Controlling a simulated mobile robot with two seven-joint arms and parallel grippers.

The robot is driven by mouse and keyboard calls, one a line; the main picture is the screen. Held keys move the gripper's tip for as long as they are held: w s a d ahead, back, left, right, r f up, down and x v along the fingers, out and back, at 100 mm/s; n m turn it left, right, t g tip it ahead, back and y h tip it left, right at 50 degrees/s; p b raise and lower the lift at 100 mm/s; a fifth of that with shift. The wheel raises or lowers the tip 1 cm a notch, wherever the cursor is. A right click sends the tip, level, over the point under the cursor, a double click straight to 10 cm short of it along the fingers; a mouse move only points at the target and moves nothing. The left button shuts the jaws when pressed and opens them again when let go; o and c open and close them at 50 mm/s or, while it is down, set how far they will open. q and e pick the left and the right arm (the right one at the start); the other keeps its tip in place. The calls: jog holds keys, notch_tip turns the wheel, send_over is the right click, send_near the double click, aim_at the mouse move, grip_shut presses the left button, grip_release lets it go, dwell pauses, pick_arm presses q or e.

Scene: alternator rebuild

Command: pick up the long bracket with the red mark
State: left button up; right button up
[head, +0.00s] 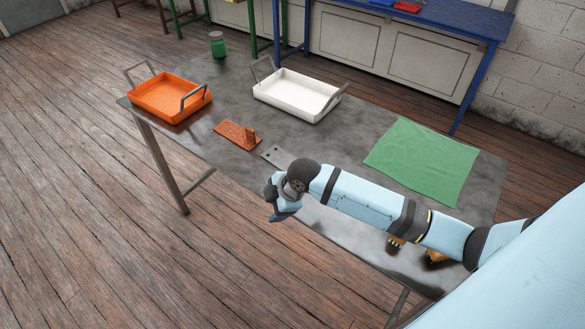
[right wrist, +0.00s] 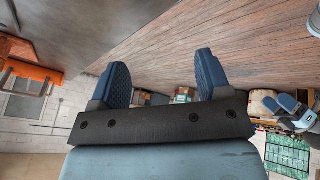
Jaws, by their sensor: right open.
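A flat grey metal bracket (head: 272,154) with a small hole lies on the table, its right part hidden behind my right wrist. I see no red mark on the part that shows. My right gripper (head: 276,201) is over the table's near edge, in front of the bracket and apart from it. In the right wrist view the right gripper (right wrist: 163,82) is open, with nothing between its two fingers. A blue-grey shape at the right edge of that view looks like my left gripper (right wrist: 288,106), too small to read its jaws.
A rust-coloured bracket (head: 238,135) lies behind the grey one. The orange tray (head: 158,108), white tray (head: 285,110) and green jar (head: 217,45) stand farther back. A green cloth (head: 425,160) lies at right. Copper-coloured parts (head: 433,258) sit under my right arm.

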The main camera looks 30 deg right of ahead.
jog(key=w+d+r+n+g+h+b, duration=0.1)
jog(key=w+d+r+n+g+h, duration=0.15)
jog(key=d+r, duration=0.4)
jog(key=w+d+r+n+g+h+b, duration=0.1)
jog(key=w+d+r+n+g+b, duration=0.1)
jog(key=w+d+r+n, duration=0.35)
jog(key=shift+m, duration=0.9)
jog(key=f, duration=0.2)
jog(key=s+d+f, duration=0.1)
jog(key=f, duration=0.2)
jog(key=d+f, duration=0.1)
jog(key=f, duration=0.1)
jog(key=shift+s+f, duration=0.15)
jog(key=shift+f, duration=0.15)
jog(key=f, duration=0.5)
jog(key=shift+d+f, duration=0.1)
jog(key=shift+d, duration=0.1)
grip_shut()
jog(key=shift+p, duration=0.3)
